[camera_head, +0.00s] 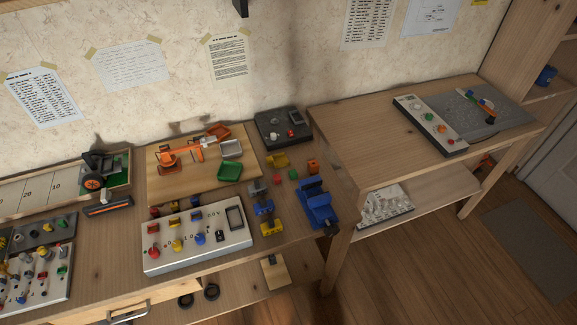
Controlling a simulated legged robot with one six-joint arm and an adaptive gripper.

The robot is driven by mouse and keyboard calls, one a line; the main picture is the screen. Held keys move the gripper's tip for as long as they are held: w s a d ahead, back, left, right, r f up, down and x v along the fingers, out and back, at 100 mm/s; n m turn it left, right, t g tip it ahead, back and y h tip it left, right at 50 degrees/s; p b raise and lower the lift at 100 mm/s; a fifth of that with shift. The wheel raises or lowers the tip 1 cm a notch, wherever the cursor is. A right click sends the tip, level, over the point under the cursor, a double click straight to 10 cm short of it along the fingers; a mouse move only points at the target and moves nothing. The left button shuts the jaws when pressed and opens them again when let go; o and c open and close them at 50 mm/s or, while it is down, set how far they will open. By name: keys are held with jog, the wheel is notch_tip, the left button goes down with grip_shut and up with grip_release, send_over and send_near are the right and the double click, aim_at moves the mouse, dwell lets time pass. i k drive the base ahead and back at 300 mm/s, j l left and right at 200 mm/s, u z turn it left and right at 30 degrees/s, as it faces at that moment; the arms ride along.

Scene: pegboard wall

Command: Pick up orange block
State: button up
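Nothing is seen touching the orange block. My gripper is not in view.
A dark box (283,128) stands behind the blocks. A board (180,185) with a small orange arm and trays lies to the left, with a white control panel (196,240) in front. A second table (370,130) stands right. Floor (430,265) is open there.

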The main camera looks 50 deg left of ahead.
aim_at(313, 166)
jog(key=i+u, duration=0.1)
jog(key=u, duration=0.3)
jog(key=i+u, duration=0.15)
jog(key=u, duration=0.25)
jog(key=i+u, duration=0.1)
jog(key=u, duration=0.3)
jog(key=i+l+u, duration=0.1)
jog(key=u, duration=0.3)
jog(key=i+u, duration=0.2)
jog(key=u, duration=0.15)
jog(key=i+l+u, duration=0.15)
jog(key=u, duration=0.2)
jog(key=i+l+u, duration=0.2)
jog(key=u, duration=0.15)
jog(key=i, duration=0.05)
